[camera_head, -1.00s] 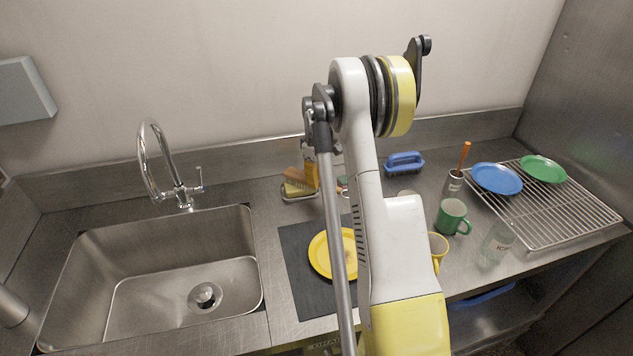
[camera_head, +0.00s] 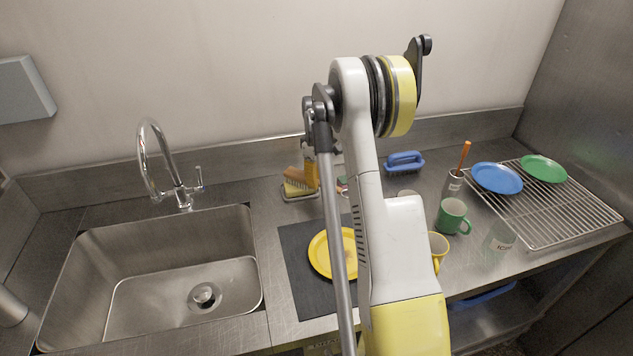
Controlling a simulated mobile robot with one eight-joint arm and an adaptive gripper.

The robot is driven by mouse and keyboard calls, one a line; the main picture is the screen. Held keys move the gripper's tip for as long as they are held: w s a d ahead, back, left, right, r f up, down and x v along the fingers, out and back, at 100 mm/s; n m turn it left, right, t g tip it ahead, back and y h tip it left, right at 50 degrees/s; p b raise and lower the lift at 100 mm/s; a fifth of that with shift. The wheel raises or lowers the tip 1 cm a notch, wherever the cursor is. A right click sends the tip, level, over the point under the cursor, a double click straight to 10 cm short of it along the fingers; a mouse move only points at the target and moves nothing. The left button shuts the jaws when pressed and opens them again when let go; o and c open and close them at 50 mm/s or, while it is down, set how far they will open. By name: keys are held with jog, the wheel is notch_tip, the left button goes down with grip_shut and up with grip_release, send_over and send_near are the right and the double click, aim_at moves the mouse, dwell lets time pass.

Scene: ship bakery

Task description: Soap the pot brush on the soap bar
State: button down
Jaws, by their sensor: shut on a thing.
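The pot brush (camera_head: 296,178), with tan bristles, is over a small dish (camera_head: 299,198) behind the dark mat. A yellow block with a greenish edge (camera_head: 294,190) lies in the dish, directly under the bristles. I cannot tell whether it is the soap bar or a sponge, or whether the bristles touch it. My gripper (camera_head: 311,152) is just above the brush, partly hidden by my arm, and is shut on the brush. An orange-yellow upright thing (camera_head: 312,174) stands close beside the brush.
A yellow plate (camera_head: 322,255) lies on the dark mat (camera_head: 298,290). The sink (camera_head: 160,285) is at left.

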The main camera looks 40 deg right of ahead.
jog(key=shift+r+p, duration=1.85)
jog(key=shift+r, duration=1.7)
